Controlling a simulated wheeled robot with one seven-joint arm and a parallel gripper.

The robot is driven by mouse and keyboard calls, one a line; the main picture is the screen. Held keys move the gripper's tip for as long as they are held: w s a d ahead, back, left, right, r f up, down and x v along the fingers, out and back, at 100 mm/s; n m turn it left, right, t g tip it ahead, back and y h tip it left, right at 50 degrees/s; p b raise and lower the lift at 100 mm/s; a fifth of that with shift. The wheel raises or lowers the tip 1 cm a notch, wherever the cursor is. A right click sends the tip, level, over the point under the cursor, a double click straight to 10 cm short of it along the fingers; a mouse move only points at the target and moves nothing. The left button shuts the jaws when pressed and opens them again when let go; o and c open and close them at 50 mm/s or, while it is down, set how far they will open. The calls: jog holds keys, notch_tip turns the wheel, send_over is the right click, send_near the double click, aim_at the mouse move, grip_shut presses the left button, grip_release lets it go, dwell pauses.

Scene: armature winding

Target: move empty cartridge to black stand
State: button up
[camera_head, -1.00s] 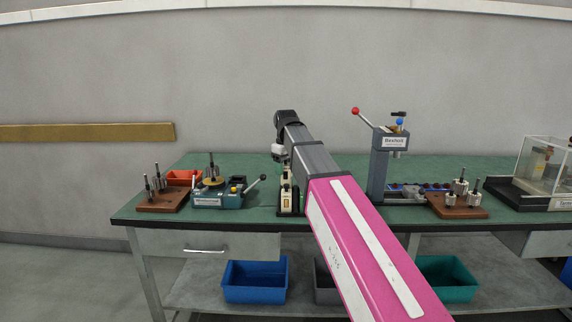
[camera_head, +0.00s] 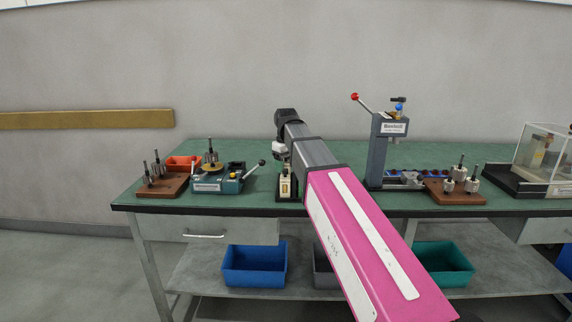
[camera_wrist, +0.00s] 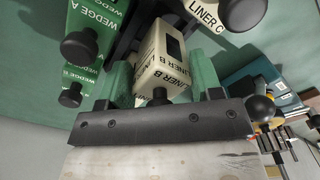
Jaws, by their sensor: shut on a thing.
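A cream cartridge labelled LINER B (camera_wrist: 159,62) sits between the fingers of my gripper (camera_wrist: 160,85) in the wrist view, with a dark slot in its face and a black knob near the mounting bar. The gripper is shut on it. In the head view, my gripper (camera_head: 281,156) is over the black stand (camera_head: 287,199), largely hidden by my arm. I cannot tell whether LINER B touches the stand.
Left of the stand are a teal winding fixture (camera_head: 220,182), a wooden block with metal parts (camera_head: 163,187) and a red bin (camera_head: 183,162). To the right are a grey press (camera_head: 388,150), another wooden block (camera_head: 456,196) and a clear case (camera_head: 545,160). Green bench surface (camera_head: 320,150) shows behind.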

jog(key=shift+f, duration=1.3)
dwell(0.4)
jog(key=o, duration=1.1)
jog(key=shift+c, duration=0.2)
jog(key=shift+r, duration=0.15)
jog(key=shift+r, duration=2.1)
